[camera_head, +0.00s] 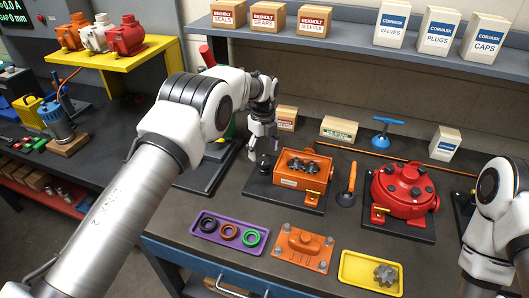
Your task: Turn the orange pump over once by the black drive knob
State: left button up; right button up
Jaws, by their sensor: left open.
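The orange pump (290,182) stands on a dark base plate, its top open with dark round parts showing inside. The black drive knob (264,162) is at the pump's left side. My left gripper (261,147) points down just above the knob, with its fingers open. From this view I cannot tell whether the fingertips touch the knob. My right arm comes in at the right edge, and its gripper is not in view.
An orange cover plate (301,244) lies in front of the pump, between a purple tray (208,239) of rings and a yellow tray (350,271) with a gear. An orange-handled tool (347,188) and a red pump (402,193) are right of the orange pump. A shelf overhangs behind.

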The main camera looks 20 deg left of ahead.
aim_at(264, 161)
pick_arm(q)
jog(key=f, duration=0.2)
jog(key=w+f+p, duration=0.1)
jog(key=f, duration=0.1)
jog(key=shift+f, duration=0.2)
jog(key=shift+w+f, duration=0.15)
jog(key=shift+f, duration=0.15)
jog(key=shift+s+r, duration=0.25)
jog(key=shift+c, duration=0.7)
jog(key=shift+s+r, duration=0.15)
jog(key=c, duration=1)
pick_arm(e)
jog(key=shift+w+r, duration=0.25)
jog(key=shift+r, duration=0.35)
pick_arm(q)
jog(key=shift+f, duration=0.2)
pick_arm(e)
jog(key=shift+f, duration=0.2)
